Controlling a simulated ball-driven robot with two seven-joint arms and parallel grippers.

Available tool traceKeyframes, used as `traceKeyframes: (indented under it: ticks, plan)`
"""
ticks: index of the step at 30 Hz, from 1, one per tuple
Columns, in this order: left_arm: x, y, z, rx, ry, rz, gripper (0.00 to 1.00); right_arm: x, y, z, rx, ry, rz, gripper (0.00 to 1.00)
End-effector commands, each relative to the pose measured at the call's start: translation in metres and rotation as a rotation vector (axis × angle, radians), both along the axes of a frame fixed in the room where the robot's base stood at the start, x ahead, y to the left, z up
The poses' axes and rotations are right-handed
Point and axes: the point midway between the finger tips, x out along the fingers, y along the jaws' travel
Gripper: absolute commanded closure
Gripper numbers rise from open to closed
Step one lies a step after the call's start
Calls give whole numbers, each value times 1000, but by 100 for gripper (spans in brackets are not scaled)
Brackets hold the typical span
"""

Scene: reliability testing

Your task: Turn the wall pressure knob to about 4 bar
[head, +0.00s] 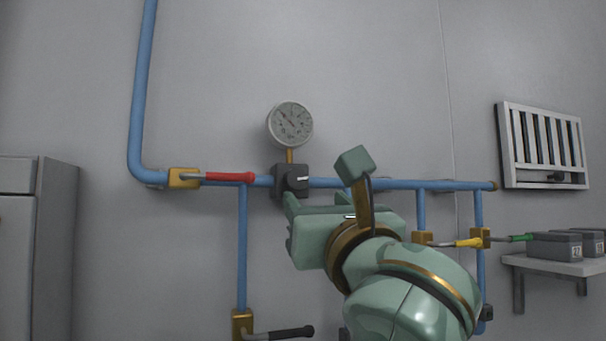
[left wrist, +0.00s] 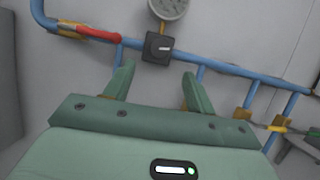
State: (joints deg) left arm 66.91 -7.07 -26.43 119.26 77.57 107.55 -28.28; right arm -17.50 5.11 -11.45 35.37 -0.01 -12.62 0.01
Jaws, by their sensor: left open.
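The dark pressure knob (head: 296,179) sits in a square block on the blue wall pipe, its white mark pointing right. It also shows in the left wrist view (left wrist: 158,47), ahead of the fingertips. The round pressure gauge (head: 290,124) stands above it on a brass stem, its thin needle pointing to the upper left; the numbers are too small to read. In the left wrist view the gauge is cut off at the top. My left gripper (left wrist: 157,78) is open and empty, its fingers apart either side of the knob's line, just below it. My right gripper is not in view.
A red lever (head: 230,177) is left of the knob on the same pipe. A black lever (head: 290,332) is lower down. Yellow (head: 468,243) and green (head: 521,238) levers are at right, near a shelf (head: 560,265) with grey boxes. A cabinet (head: 35,250) stands at left.

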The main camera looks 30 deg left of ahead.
Motion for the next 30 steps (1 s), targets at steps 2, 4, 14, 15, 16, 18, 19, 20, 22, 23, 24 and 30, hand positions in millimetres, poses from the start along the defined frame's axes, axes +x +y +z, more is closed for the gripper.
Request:
traceKeyframes:
  ticks: [2, 4, 14, 15, 16, 18, 19, 20, 22, 23, 24, 30]
  plan:
    - [11, 16, 12, 2, 0, 7, 45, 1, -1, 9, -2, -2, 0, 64]
    - [22, 28, 18, 1, 0, 8, 45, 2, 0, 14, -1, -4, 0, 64]
    - [53, 62, 35, 0, 0, 3, 45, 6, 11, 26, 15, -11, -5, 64]
    - [54, 63, 35, 0, 0, 2, 45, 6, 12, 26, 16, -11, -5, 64]
    - [55, 64, 35, -1, 1, 2, 45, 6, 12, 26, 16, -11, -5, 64]
    - [56, 64, 35, -1, 0, 1, 45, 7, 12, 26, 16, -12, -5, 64]
    - [56, 64, 35, -1, 0, 1, 45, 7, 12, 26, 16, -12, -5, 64]
    - [56, 64, 35, -1, 1, 0, 45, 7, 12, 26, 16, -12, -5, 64]
    - [56, 64, 35, -1, 1, 0, 45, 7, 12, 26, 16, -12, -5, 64]
    - [56, 64, 35, -1, 1, 0, 45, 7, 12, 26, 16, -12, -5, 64]
    - [56, 64, 35, -1, 1, 0, 45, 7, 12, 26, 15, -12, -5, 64]
    - [55, 64, 35, -1, 1, 0, 89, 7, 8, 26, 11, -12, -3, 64]
